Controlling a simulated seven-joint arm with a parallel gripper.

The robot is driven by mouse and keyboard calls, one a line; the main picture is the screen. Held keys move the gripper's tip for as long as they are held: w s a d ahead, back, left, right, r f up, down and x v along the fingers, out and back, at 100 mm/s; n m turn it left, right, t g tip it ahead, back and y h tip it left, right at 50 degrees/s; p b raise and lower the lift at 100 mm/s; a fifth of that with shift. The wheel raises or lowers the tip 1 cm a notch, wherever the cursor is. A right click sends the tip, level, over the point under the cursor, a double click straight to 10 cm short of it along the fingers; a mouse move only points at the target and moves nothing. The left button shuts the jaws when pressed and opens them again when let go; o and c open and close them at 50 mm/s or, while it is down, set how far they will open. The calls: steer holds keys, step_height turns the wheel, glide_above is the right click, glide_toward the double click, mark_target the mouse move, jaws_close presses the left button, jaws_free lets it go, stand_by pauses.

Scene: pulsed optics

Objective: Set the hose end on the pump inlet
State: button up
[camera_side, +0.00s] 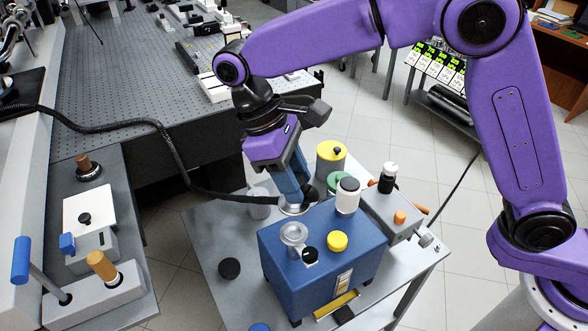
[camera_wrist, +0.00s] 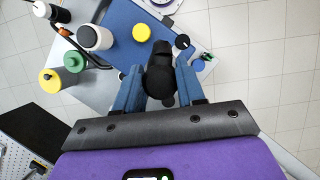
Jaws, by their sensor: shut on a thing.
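The pump is a blue box (camera_side: 318,268) on the small grey table, with a silver flanged inlet (camera_side: 293,235) on its top. The hose is black and ribbed (camera_side: 170,150) and comes in from the left. My gripper (camera_side: 292,196) is shut on the hose end (camera_wrist: 160,72), which is black between the blue fingers in the wrist view. Its silver flange (camera_side: 296,209) shows below the fingers in the side view, above and behind the inlet in the picture, apart from it.
The pump top also bears a yellow cap (camera_side: 337,241) and a black knob (camera_side: 310,255). A white bottle (camera_side: 347,196), yellow can (camera_side: 331,158) and green can (camera_side: 338,181) crowd the right. A black cap (camera_side: 229,268) lies on the table (camera_side: 208,238), left of the pump.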

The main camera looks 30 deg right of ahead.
steer(key=shift+f, duration=2.75)
steer(key=shift+f, duration=1.15)
steer(key=o, duration=1.3)
steer(key=shift+c, duration=0.2)
steer(key=s+d+v, duration=0.1)
steer(key=v, duration=1.4)
steer(key=shift+w+r, duration=0.15)
steer(key=shift+r, duration=0.45)
steer(key=shift+a, duration=0.1)
